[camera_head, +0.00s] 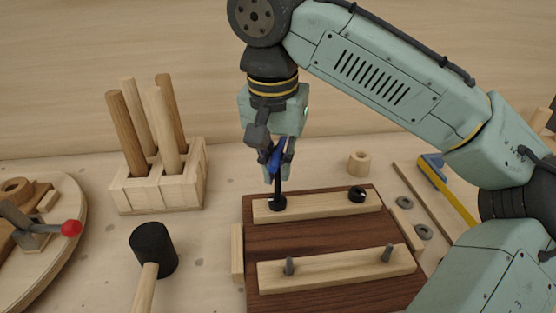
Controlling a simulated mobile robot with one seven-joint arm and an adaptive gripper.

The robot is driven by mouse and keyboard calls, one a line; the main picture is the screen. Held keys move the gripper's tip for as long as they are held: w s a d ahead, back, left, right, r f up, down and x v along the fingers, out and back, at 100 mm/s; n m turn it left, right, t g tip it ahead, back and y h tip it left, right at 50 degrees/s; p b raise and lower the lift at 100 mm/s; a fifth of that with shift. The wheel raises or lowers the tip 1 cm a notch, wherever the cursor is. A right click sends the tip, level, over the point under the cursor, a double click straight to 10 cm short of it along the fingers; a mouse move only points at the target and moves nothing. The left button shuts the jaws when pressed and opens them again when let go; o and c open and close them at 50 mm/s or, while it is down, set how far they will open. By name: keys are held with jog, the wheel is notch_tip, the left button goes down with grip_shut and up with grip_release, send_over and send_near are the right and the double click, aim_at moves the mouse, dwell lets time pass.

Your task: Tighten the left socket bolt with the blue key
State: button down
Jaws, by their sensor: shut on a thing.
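My gripper (276,174) is shut on the blue key (275,158), a hex key with a dark shaft pointing down. The shaft stands over the left socket bolt (278,204), a black round head at the left end of the far light wooden strip (318,206). The key's tip seems to meet the bolt head, but I cannot tell how deep it sits in the socket. The right socket bolt (357,194) is at the other end of the same strip. The strip lies on a dark brown board (318,240).
A near strip (336,270) carries two grey pins. A mallet (153,250) lies left of the board. A wooden block (160,190) holding several dowels is behind it. A round board with a red-knobbed clamp (70,228) is far left. Washers (405,202) and a blue-and-yellow tool (446,188) lie right.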

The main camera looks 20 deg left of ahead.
aim_at(278, 148)
jog(key=shift+a+r, duration=0.1)
jog(key=shift+r, duration=0.05)
jog(key=shift+n+p, duration=0.3)
jog(key=shift+p, duration=0.05)
jog(key=shift+n+p, duration=0.35)
jog(key=shift+n, duration=0.45)
notch_tip(278, 148, up, 5)
jog(key=p, duration=0.5)
